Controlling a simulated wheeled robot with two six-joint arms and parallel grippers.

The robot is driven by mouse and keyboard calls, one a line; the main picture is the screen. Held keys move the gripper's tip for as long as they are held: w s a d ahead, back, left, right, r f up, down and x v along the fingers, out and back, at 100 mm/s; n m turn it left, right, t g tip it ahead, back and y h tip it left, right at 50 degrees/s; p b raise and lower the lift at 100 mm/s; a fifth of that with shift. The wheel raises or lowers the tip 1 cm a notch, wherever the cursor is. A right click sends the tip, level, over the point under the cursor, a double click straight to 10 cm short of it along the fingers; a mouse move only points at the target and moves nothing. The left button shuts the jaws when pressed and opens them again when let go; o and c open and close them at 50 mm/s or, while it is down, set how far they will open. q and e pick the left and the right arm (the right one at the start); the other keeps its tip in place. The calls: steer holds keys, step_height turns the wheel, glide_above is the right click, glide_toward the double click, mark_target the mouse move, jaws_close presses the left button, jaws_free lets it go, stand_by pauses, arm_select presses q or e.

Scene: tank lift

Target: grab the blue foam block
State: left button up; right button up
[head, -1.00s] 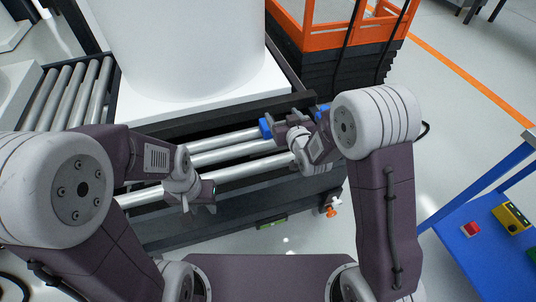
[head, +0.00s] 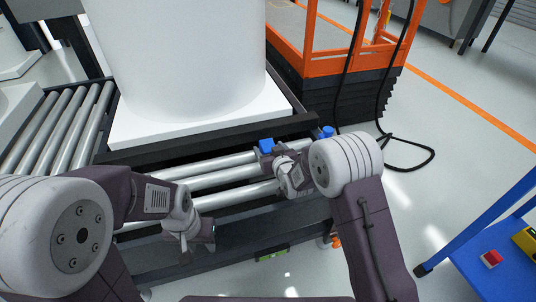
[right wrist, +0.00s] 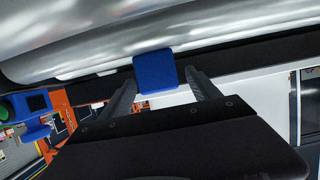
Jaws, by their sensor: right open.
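The blue foam block (head: 266,145) sits at the conveyor's rollers, just in front of the white tank's base. My right gripper (head: 279,152) is at the block's right side in the head view. In the right wrist view the blue block (right wrist: 155,72) shows between the tips of the two open dark fingers (right wrist: 163,80); whether they touch it I cannot tell. My left gripper (head: 194,242) hangs over the conveyor's front edge, away from the block; its finger gap is unclear.
A large white tank (head: 180,60) on a white base stands on the roller conveyor (head: 62,125). Another small blue piece (head: 327,131) is further right. An orange-railed lift (head: 330,62) stands behind. A blue table (head: 505,245) is at right, with clear floor between.

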mark_target(268, 144)
steer(key=shift+x, duration=1.05)
arm_select(q)
steer(key=shift+f, duration=0.55)
arm_select(e)
steer(key=shift+s, duration=0.1)
steer(key=c, duration=1.4)
arm_select(q)
steer(key=shift+r, duration=0.1)
arm_select(e)
steer(key=shift+r, duration=0.1)
